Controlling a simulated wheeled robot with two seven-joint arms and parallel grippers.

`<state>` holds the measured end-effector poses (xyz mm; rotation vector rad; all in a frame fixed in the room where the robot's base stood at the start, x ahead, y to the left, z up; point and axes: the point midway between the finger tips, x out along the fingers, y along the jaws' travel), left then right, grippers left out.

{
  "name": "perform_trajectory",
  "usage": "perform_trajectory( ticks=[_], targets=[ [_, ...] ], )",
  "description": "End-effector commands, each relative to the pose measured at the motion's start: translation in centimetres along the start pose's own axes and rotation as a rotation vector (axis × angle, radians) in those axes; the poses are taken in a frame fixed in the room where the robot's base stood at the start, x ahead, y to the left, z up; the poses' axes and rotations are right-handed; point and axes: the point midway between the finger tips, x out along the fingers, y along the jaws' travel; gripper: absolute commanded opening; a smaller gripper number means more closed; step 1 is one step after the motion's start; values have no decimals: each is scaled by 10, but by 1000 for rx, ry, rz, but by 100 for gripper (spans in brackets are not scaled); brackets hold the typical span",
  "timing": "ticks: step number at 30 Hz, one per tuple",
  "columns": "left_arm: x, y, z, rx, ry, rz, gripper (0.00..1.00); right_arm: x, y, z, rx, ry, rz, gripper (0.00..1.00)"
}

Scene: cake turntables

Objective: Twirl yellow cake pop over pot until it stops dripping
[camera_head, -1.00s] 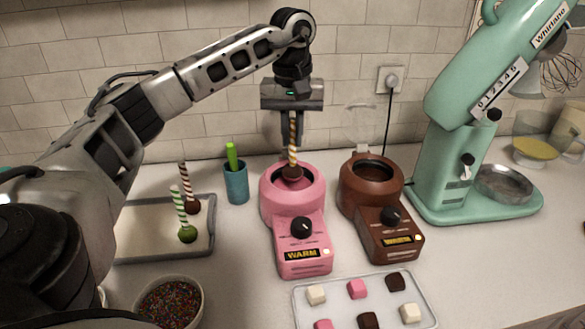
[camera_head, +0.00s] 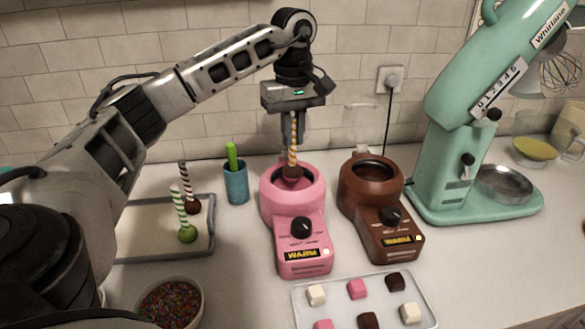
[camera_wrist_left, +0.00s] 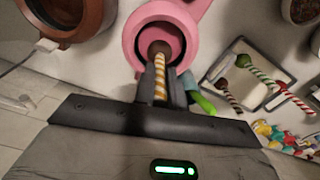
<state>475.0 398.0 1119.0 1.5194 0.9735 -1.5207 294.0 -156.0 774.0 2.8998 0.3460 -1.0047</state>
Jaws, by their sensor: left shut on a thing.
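The yellow-striped cake pop (camera_head: 292,151) hangs with its brown ball down at the mouth of the pink pot (camera_head: 302,228). My left gripper (camera_head: 294,143) is shut on the upper part of its stick, above the pot. In the left wrist view the striped stick (camera_wrist_left: 160,82) runs between the fingers, and the brown ball lies inside the ring of the pink pot (camera_wrist_left: 129,36). Whether the ball touches the pot's contents, or drips, cannot be told. My right gripper is not in view.
A brown pot (camera_head: 370,183) stands close to the right of the pink one. A sprinkle bowl (camera_head: 169,304) and a candy tray (camera_head: 429,298) are in front; a teal mixer (camera_head: 443,172) is at right.

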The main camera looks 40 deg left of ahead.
Motion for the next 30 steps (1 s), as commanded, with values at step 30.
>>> perform_trajectory(
  ticks=[30],
  targets=[
    [-50,0,0,1,-1,1,0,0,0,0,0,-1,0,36]
  ],
)
